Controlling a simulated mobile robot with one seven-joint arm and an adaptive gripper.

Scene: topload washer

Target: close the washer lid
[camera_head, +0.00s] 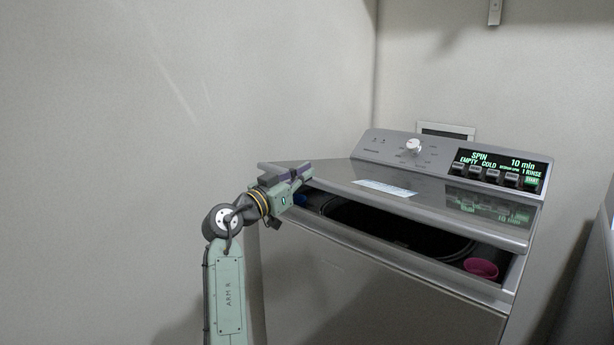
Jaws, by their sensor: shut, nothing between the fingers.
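The grey topload washer (400,291) stands at the right of the view. Its lid (435,205) is tilted slightly up, with a gap at the front edge. Through the gap the dark drum opening shows. My gripper (305,173) is shut and empty at the lid's front left corner, on or just above its top surface; I cannot tell if it touches. My arm hides part of the washer's left front edge.
The control panel (455,165) with a white knob and lit display is behind the lid. Walls stand behind and left.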

